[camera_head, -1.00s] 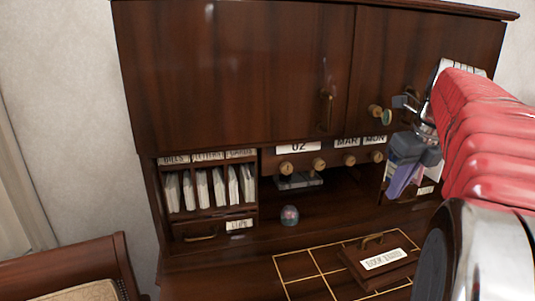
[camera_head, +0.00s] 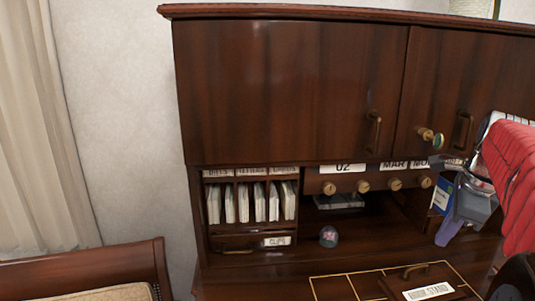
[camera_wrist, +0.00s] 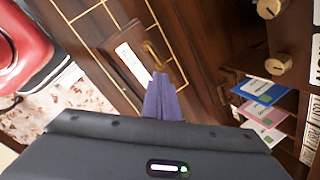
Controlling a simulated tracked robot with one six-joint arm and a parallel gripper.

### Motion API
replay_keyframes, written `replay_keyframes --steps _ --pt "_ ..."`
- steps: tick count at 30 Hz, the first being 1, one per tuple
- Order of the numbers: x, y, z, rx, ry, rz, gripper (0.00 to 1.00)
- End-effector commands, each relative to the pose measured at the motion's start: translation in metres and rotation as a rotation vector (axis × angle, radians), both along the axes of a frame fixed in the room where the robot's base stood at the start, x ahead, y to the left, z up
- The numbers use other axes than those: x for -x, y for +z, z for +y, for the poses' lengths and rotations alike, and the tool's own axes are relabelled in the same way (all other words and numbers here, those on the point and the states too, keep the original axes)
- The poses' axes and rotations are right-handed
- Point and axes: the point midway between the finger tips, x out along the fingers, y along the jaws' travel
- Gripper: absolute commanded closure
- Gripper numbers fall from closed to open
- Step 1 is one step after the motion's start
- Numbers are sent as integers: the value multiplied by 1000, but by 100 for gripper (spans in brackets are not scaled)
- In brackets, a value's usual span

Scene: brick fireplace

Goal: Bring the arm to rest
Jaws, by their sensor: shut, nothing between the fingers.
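My gripper (camera_head: 446,228) is at the right of the head view, in front of the desk's right-hand side. Its purple fingers are together and hold nothing. They also show in the wrist view (camera_wrist: 163,92), pointing toward the desk top near a lidded panel with a brass handle. My red-sleeved arm runs off the right edge of the head view, so most of it is out of sight.
A dark wooden desk hutch (camera_head: 290,90) with two doors stands ahead. Its letter slots (camera_head: 258,203), a small glass dome (camera_head: 328,237) and a labelled lid (camera_head: 430,291) are below. Coloured cards (camera_wrist: 262,90) sit in shelves near the gripper. A chair (camera_head: 95,270) stands at lower left.

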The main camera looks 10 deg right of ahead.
Motion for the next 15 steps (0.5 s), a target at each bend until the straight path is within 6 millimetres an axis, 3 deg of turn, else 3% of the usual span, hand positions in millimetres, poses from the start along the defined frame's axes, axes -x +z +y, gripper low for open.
replay_keyframes --steps 15 --pt "5 -37 62 233 681 69 100"
